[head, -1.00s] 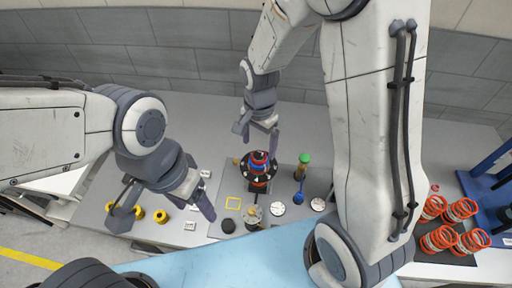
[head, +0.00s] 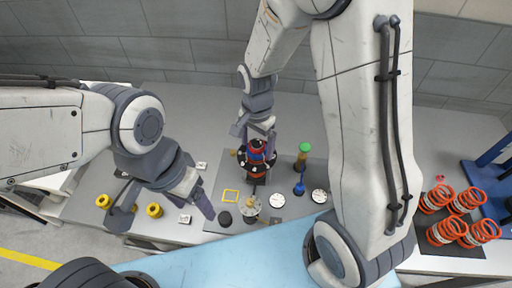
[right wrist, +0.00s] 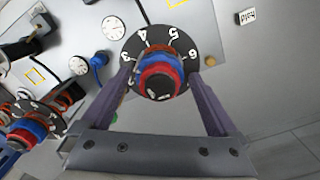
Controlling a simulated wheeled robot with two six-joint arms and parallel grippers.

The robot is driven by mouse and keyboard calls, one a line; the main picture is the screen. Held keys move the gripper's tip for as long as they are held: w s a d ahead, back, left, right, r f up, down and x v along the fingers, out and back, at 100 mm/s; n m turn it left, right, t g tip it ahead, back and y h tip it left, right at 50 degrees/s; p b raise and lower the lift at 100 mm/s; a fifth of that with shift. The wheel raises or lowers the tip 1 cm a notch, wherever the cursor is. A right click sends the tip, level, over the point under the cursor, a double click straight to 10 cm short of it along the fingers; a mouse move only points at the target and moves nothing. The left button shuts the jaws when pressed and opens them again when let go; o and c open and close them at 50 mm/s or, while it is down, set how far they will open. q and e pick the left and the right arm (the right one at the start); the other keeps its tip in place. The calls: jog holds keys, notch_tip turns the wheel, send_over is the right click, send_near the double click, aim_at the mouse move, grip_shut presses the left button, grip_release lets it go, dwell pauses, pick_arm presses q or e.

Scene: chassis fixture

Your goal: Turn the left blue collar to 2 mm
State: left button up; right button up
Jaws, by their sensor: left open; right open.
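The left blue collar (head: 262,157) is a blue ring on a fixture with a red cap (head: 256,145) on top and a black numbered dial (head: 247,168) under it. In the right wrist view the blue collar (right wrist: 143,62) is near the middle, behind the red cap (right wrist: 160,80); white numerals ring the dial. I cannot read its setting. My right gripper (head: 256,138) is open, its fingers on either side of the fixture, apart from the collar as far as I see. It also shows in the right wrist view (right wrist: 165,75). My left gripper (head: 168,203) is open and empty above the table's left part.
A second blue collar (right wrist: 30,130) stands at the left of the right wrist view. A green-topped post (head: 305,148), a blue knob (head: 299,189) and white gauges (head: 319,196) are right of the fixture. Yellow spools (head: 154,210) lie at left, orange springs (head: 446,232) at right.

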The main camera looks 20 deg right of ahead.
jog(key=m+p, duration=0.1)
jog(key=m, duration=0.5)
jog(key=shift+r, duration=0.1)
jog(key=m, duration=0.3)
jog(key=m+p, duration=0.1)
jog(key=m, duration=0.1)
jog(key=shift+m, duration=1.4)
jog(key=c, duration=1.3)
jog(key=n+p, duration=0.1)
jog(key=n, duration=0.3)
jog(key=shift+n, duration=0.4)
jog(key=shift+c, duration=0.2)
jog(key=n, duration=0.4)
jog(key=o, duration=1.3)
jog(key=shift+o, duration=0.2)
